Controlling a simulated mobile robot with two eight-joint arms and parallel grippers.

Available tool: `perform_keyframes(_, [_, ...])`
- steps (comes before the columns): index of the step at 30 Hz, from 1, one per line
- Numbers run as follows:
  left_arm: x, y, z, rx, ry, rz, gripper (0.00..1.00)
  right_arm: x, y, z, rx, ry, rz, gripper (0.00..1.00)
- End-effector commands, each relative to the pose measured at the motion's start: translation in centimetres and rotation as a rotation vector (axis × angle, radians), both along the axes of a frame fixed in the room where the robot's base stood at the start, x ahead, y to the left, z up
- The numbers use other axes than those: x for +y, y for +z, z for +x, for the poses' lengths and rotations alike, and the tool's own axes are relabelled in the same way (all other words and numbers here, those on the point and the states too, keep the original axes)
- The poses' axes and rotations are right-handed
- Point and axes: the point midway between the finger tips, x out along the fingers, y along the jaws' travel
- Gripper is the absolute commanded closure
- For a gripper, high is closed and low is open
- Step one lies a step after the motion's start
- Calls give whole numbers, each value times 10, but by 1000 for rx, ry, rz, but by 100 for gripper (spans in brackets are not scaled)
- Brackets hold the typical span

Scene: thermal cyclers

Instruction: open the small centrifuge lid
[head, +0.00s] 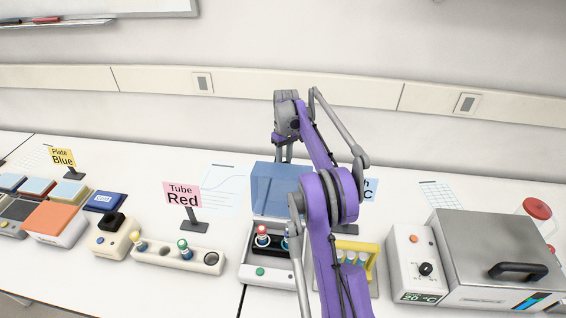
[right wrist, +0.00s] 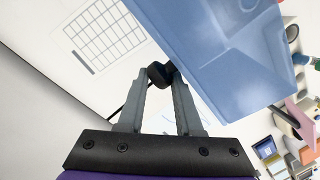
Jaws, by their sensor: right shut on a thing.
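The small centrifuge (head: 258,272) is a white box with a green button, in the middle of the table in the head view. Its translucent blue lid (head: 275,185) stands raised at the back of the box. Inside, a red-capped tube (head: 262,234) and a blue-capped tube sit in a dark holder, partly hidden by my right arm. My right gripper (head: 283,155) is at the lid's upper edge. In the right wrist view, the gripper (right wrist: 163,78) is shut on a small black knob (right wrist: 158,72) at the edge of the blue lid (right wrist: 225,50). My left gripper is not in view.
Left of the centrifuge are a tube rack (head: 165,254) and a "Tube Red" sign (head: 183,198). To the right are a yellow-framed tube holder (head: 372,258), partly behind my arm, and a grey-lidded bath (head: 492,250). The wall (head: 400,130) rises behind the table.

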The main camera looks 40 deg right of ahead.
Motion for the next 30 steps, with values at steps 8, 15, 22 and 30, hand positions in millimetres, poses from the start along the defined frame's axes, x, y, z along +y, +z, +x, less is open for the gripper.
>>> perform_keyframes(8, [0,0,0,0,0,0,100,-8,-2,-2,-2,-9,-14,100])
perform_keyframes(15, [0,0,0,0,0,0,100,-7,-2,-2,-1,-8,-13,34])
perform_keyframes(22, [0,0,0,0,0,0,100,-5,-2,-1,-1,-4,-10,29])
perform_keyframes(30, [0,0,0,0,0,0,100,-3,-1,-1,-1,-3,-6,29])
